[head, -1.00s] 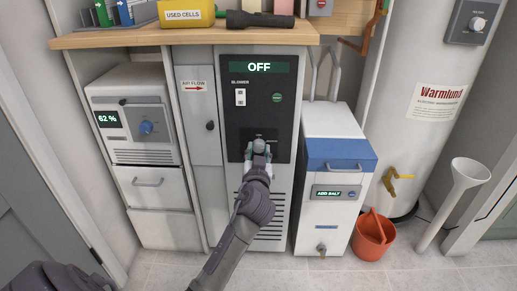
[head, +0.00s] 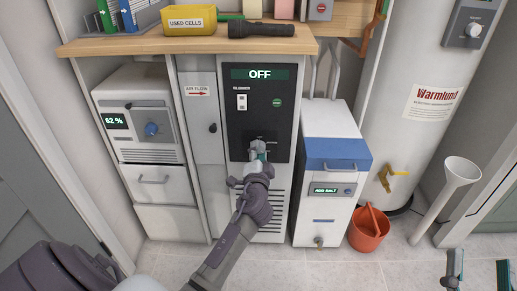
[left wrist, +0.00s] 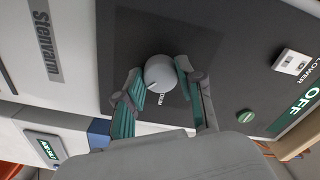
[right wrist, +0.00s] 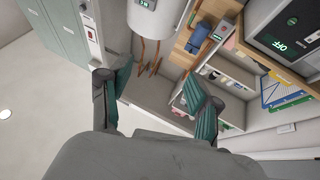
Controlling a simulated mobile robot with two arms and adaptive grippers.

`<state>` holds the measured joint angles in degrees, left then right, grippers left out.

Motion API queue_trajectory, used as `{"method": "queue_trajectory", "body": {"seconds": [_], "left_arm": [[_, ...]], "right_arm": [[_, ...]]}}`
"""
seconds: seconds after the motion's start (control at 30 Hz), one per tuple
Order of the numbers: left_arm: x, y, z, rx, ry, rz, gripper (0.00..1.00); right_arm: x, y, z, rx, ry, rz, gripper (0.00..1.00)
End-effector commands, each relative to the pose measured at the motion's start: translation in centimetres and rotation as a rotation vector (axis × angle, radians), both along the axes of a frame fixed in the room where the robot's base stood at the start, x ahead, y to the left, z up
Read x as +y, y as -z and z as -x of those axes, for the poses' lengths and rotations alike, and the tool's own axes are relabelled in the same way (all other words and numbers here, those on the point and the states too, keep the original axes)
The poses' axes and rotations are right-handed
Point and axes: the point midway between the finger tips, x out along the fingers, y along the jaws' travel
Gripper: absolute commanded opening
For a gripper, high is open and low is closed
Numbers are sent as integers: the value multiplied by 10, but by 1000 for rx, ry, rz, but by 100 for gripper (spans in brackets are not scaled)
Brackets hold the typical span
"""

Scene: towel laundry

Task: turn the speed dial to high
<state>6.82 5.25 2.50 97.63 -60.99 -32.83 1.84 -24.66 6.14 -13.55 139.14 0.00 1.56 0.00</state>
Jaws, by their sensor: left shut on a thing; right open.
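The speed dial (left wrist: 160,73) is a round pale grey knob on the dark panel, seen between my fingers in the left wrist view. A short mark shows near its lower left edge, beside partly covered lettering. My left gripper (head: 258,150) is shut on the dial, with a teal finger on each side of the knob; it also shows in the left wrist view (left wrist: 166,100). In the head view the gripper mostly hides the dial. The blower display (head: 260,73) reads OFF. My right gripper (head: 478,270) is open and empty at the lower right, away from the panel.
A white switch (head: 242,101) and a green button (head: 277,102) sit above the dial. A blue-and-white box unit (head: 330,205) stands close to the right, with an orange bucket (head: 368,230) beyond it. A wooden shelf (head: 190,46) overhangs the blower.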

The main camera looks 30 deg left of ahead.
Motion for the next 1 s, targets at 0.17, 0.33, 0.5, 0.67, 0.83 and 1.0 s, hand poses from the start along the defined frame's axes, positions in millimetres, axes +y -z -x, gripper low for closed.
{"method": "queue_trajectory", "body": {"seconds": [0.17, 0.33, 0.5, 0.67, 0.83, 1.0], "left_arm": [[0, -2, 0, 50, 1, -83, 3], [0, -1, 0, 80, 1, -132, 3], [0, -1, 0, 93, 1, -153, 3], [0, 0, 0, 96, 2, -159, 3], [0, -1, 0, 96, 2, -159, 3], [0, -1, 0, 96, 2, -158, 51]], "right_arm": [[-1, 21, -8, 139, 8, 38, 63], [-3, 35, -11, 217, 14, 60, 63], [-3, 42, -12, 254, 14, 69, 63], [-3, 44, -12, 262, 16, 72, 63], [-3, 44, -12, 262, 16, 72, 63], [-3, 44, -12, 262, 15, 71, 63]]}}
